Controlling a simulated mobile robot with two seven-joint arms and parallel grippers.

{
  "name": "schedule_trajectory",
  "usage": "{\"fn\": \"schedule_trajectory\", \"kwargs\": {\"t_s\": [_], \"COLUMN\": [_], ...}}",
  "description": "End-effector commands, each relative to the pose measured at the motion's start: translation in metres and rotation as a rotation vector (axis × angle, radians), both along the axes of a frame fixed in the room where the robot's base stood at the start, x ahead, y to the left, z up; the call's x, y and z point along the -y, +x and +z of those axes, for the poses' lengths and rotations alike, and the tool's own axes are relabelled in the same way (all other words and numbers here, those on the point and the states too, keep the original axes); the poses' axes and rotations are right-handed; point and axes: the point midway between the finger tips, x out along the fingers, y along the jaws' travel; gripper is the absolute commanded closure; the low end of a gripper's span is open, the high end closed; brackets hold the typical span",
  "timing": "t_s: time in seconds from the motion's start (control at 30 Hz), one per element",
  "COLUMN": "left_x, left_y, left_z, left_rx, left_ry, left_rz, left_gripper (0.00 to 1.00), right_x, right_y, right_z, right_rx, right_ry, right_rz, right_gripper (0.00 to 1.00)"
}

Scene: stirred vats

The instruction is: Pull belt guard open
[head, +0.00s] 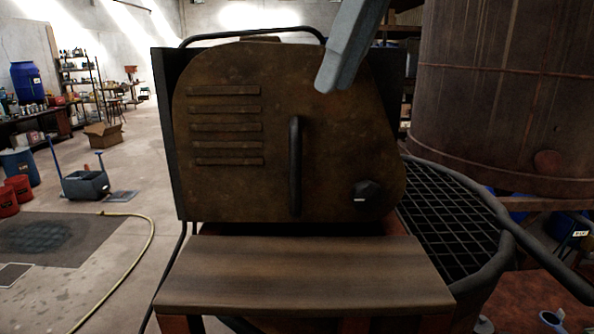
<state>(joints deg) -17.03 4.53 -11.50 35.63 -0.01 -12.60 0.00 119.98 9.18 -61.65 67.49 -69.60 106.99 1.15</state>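The belt guard (230,110) is a brown, rust-stained panel with a rounded top, facing me in the middle of the head view. Several raised slats run across its left half. A dark vertical handle (295,165) stands on its face right of centre, and a dark knob (365,193) sits at its lower right. The guard looks flush with the dark casing behind it. My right gripper (342,55) shows as a grey-blue shape at the top, in front of the guard's upper right, above the handle and apart from it. Its finger opening cannot be made out. My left gripper is not in view.
A wooden step (305,275) stands just below the guard. A round grated vat (450,215) and a large rusty tank (505,90) are on the right. A yellow hose (140,255) and a blue-handled cart (85,184) are on the open floor at left.

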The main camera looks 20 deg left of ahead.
Motion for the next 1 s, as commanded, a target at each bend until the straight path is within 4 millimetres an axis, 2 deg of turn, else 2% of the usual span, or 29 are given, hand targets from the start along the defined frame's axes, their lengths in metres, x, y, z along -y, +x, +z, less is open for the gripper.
{"fn": "schedule_trajectory", "kwargs": {"t_s": [0.4, 0.6, 0.8, 1.0], "left_x": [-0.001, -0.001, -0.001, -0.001], "left_y": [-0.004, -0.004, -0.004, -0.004], "left_z": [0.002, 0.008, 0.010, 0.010], "left_rx": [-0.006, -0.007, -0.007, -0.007], "left_ry": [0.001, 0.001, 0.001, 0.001], "left_rz": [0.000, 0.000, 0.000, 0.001], "left_gripper": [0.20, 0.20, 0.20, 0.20], "right_x": [-0.032, -0.044, -0.050, -0.051], "right_y": [0.009, 0.013, 0.015, 0.015], "right_z": [-0.082, -0.112, -0.126, -0.128], "right_rx": [-0.007, -0.005, -0.003, -0.002], "right_ry": [0.001, 0.003, 0.005, 0.005], "right_rz": [0.002, 0.000, 0.000, -0.001], "right_gripper": [0.69, 0.69, 0.69, 0.69]}}
